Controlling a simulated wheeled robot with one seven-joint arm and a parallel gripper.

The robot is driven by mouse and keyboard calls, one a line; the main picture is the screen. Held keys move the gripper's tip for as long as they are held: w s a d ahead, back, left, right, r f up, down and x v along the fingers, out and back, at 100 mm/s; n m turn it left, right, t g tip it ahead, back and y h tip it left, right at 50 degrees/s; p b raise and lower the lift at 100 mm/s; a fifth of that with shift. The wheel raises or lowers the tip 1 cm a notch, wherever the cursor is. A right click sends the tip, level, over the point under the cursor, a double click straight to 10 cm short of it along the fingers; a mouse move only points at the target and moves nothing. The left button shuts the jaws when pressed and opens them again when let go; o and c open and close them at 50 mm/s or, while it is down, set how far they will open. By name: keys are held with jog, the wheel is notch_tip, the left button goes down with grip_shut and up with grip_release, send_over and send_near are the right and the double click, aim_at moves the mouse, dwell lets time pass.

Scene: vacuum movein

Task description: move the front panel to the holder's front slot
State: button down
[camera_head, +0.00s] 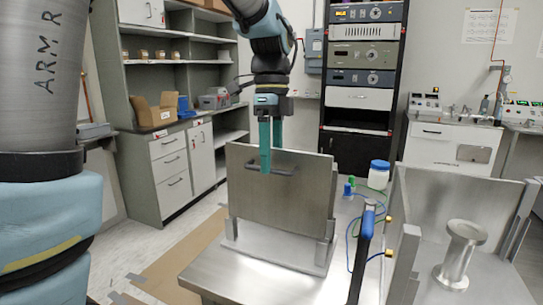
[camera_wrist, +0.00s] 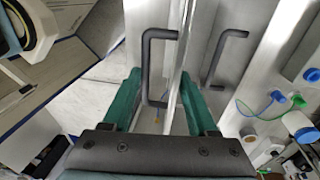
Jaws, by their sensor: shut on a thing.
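The front panel (camera_head: 285,205) is an upright flat grey metal plate with a dark bar handle (camera_head: 270,163) on its near face. My gripper (camera_head: 268,160) points down at its upper part, with two teal fingers shut on it near the handle. In the wrist view the fingers (camera_wrist: 162,105) lie on either side of the panel's edge, and the handle (camera_wrist: 147,68) is beside it; a second handle shape (camera_wrist: 228,60) on the right may be a reflection. The holder (camera_head: 270,250) is a metal base with short side posts; the panel stands between them. How deep it sits is unclear.
A metal table (camera_head: 225,280) carries the holder. Right of it are a blue-topped post (camera_head: 368,220), a blue-lidded jar (camera_head: 379,175), cables, and a metal enclosure (camera_head: 430,195) with a flanged spool (camera_head: 461,255). Shelves and a rack stand behind.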

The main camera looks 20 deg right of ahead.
jog(key=shift+f, duration=0.25)
jog(key=shift+f+b, duration=0.65)
jog(key=shift+f, duration=0.3)
jog(key=shift+f+b, duration=0.4)
jog(key=shift+f, duration=0.6)
dwell(0.5)
jog(key=shift+f+b, duration=0.35)
jog(key=shift+f, duration=0.7)
dwell(0.3)
grip_release()
dwell(0.6)
